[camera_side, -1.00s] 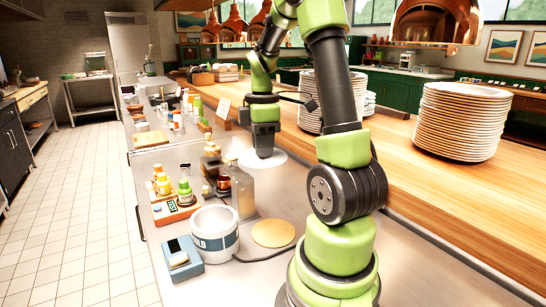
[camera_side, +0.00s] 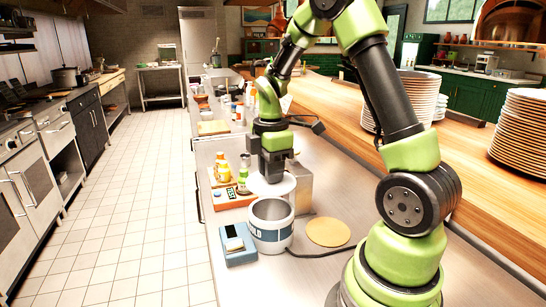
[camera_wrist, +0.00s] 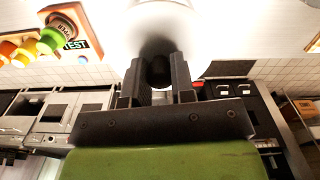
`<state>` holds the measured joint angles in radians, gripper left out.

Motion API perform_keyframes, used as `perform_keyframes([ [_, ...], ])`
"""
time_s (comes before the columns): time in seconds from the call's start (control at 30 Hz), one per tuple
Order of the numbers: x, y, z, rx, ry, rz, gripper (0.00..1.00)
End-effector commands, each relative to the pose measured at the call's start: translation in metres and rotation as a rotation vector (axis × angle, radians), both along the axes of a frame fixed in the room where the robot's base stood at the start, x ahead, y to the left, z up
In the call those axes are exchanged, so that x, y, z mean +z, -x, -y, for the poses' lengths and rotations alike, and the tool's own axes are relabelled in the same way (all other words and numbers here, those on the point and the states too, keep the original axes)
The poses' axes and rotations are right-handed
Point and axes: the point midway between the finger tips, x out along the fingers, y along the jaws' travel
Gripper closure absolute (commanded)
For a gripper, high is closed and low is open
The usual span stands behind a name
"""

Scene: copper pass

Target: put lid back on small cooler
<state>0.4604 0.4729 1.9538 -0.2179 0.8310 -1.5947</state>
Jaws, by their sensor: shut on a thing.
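The small cooler (camera_side: 271,236) is a white round tub with a blue label band. It stands open on the steel counter, its grey inside showing in the side view. The white round lid (camera_side: 262,188) hangs roughly level from my gripper (camera_side: 272,172), above the cooler and toward its far side, apart from the rim. In the wrist view the fingers of my gripper (camera_wrist: 161,82) are shut on the lid's grip, which is mostly hidden between them. The pale lid (camera_wrist: 205,30) fills the top middle there, and the cooler cannot be made out.
A blue box (camera_side: 238,246) sits close left of the cooler. A round tan board (camera_side: 328,232) lies to its right, with a dark cable between. An orange tray (camera_side: 228,196) with several bottles stands behind it. Plate stacks (camera_side: 520,135) stand on the wooden ledge.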

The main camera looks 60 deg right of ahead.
Motion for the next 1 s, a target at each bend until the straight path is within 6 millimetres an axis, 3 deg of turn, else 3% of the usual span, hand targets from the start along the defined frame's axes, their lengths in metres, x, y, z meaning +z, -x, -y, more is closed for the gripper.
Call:
perform_keyframes([
  [0.6,-0.053,0.0,0.0,-0.001,-0.002,-0.001,1.0],
  [1.0,-0.063,0.0,0.0,-0.001,0.0,0.0,1.0],
])
